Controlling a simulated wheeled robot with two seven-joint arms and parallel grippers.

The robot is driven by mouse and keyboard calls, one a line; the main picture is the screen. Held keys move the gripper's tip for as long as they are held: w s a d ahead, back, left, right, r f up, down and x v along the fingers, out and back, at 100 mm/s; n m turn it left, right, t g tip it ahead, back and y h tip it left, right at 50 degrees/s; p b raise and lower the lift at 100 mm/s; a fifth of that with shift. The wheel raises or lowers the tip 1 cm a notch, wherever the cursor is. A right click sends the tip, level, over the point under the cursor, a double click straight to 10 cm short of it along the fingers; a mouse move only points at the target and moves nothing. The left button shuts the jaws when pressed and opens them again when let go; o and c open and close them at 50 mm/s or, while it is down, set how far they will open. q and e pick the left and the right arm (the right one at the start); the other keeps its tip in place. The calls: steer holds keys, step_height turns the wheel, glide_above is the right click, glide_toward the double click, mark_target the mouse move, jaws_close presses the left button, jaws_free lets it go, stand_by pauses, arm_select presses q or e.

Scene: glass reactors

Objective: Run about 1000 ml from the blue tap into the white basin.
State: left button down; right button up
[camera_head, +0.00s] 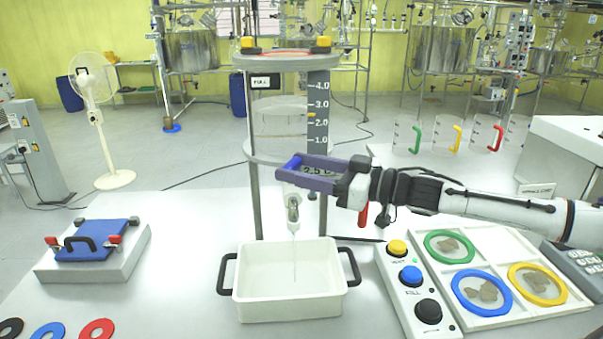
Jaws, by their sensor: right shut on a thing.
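The glass vessel (278,120) stands in a grey frame at the centre, with a dark scale (318,108) marked 1.0 to 4.0. The blue tap (292,163) is below it, mostly covered by my right gripper (289,171). That gripper comes in from the right and is shut on the blue tap's handle. A thin clear stream (295,255) runs from the white spout (293,200) down into the white basin (288,309). The basin has two black handles and sits directly below the spout. My left gripper is not in view. The liquid level is hard to read.
A red handle (363,214) hangs below my right gripper. A button box (415,290) and a tray with coloured rings (492,314) stand right of the basin. A blue-topped block (92,240) stands at the left. The table between is clear.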

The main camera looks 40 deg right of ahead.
steer(key=shift+w+d+r+n+g+y, duration=0.1)
steer(key=shift+d+r+n+g+y, duration=0.1)
steer(key=shift+r+n+g+y, duration=0.35)
steer(key=shift+f+n+y+p, duration=0.3)
steer(key=shift+y+p, duration=0.1)
steer(key=shift+y, duration=0.15)
steer(key=shift+f+g, duration=0.1)
steer(key=shift+g, duration=0.15)
steer(key=shift+f, duration=0.1)
steer(key=o, duration=1.1)
steer(key=shift+c, duration=0.2)
steer(key=shift+f, duration=0.1)
